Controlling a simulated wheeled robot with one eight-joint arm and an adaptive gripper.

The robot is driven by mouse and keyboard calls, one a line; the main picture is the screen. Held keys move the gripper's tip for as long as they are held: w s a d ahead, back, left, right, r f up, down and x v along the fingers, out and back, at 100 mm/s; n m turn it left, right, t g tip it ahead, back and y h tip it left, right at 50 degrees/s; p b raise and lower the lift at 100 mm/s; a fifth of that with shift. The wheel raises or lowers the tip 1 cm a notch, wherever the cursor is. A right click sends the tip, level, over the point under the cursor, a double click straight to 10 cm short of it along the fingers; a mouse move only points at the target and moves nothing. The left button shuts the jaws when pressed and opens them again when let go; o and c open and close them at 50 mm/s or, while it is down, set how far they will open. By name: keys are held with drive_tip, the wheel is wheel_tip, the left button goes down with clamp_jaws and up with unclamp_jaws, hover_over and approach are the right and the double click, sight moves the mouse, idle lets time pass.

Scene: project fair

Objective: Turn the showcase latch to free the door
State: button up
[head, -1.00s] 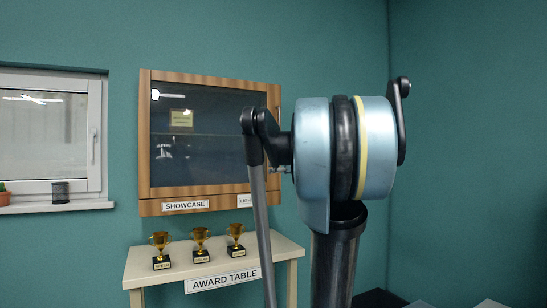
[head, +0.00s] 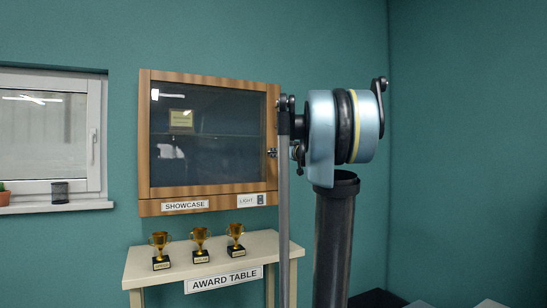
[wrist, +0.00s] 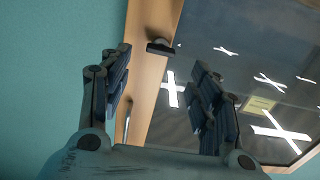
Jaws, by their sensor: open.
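The showcase (head: 210,78) hangs on the wall, with a wooden frame and a dark glass door (head: 205,145) that looks shut. The small dark latch (head: 271,153) is on the right side of the frame, partway up. In the wrist view the latch (wrist: 161,47) is a short dark bar lying across the wooden frame, its end reaching toward the glass. My gripper (wrist: 160,68) is open and empty, its fingers spread on either side of the line to the latch, which lies ahead, apart from them. In the head view my arm largely hides the gripper.
Below the showcase stands the award table (head: 138,268) with three gold trophies (head: 200,240). A light switch (head: 260,199) is on the showcase's lower right. A window (head: 50,135) is at left. The wall right of my arm is clear.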

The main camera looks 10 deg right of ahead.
drive_tip(key=x, duration=0.8)
drive_tip(key=shift+c, duration=0.6)
drive_tip(key=c, duration=1)
